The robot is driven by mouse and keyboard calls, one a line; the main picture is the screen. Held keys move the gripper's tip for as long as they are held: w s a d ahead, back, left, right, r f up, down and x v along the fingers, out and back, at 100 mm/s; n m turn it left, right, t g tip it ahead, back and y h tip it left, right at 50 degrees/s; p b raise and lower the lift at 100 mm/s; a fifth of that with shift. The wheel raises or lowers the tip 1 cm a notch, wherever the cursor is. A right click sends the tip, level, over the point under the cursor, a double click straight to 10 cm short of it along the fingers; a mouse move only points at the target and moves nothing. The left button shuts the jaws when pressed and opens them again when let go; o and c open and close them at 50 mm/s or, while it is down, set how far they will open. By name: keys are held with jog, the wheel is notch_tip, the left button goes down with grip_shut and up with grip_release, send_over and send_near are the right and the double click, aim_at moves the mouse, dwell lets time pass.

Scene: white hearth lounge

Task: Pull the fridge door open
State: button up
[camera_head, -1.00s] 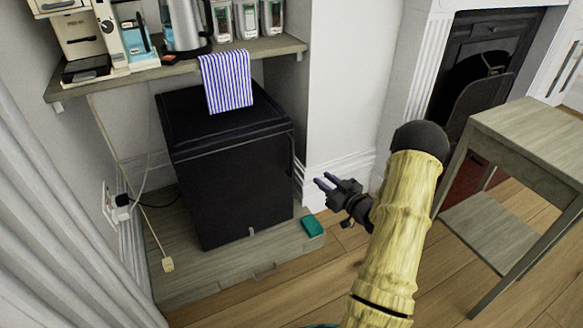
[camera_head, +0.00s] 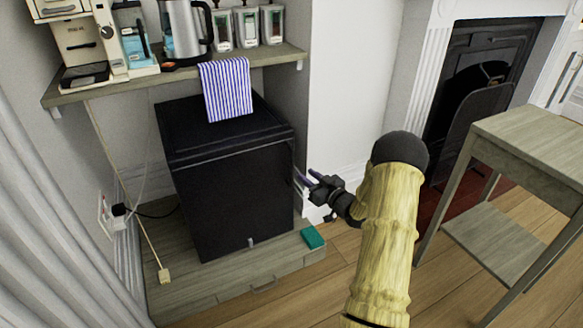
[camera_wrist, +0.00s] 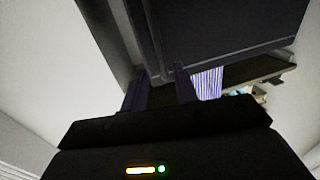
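The small black fridge (camera_head: 235,205) stands under the shelf with its door shut, its front facing my camera. My gripper (camera_head: 303,178) is at the right edge of the fridge front, around mid to upper height. In the wrist view the gripper (camera_wrist: 160,88) has its two dark fingers apart, with the dark edge of the fridge (camera_wrist: 225,30) showing beyond and between them. I cannot tell whether the fingers touch the fridge. The handle is not clearly visible.
A striped towel (camera_head: 226,90) hangs from the shelf (camera_head: 130,90) over the fridge top. A green sponge (camera_head: 312,237) lies on the wooden plinth (camera_head: 200,295) beside the fridge. A side table (camera_head: 535,130) stands at right. Floor in front is clear.

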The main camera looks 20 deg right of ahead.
jog(key=b+x, duration=0.3)
jog(key=x, duration=0.6)
jog(key=shift+w+a, duration=0.1)
jog(key=shift+w, duration=0.15)
jog(key=shift+c, duration=0.2)
grip_shut()
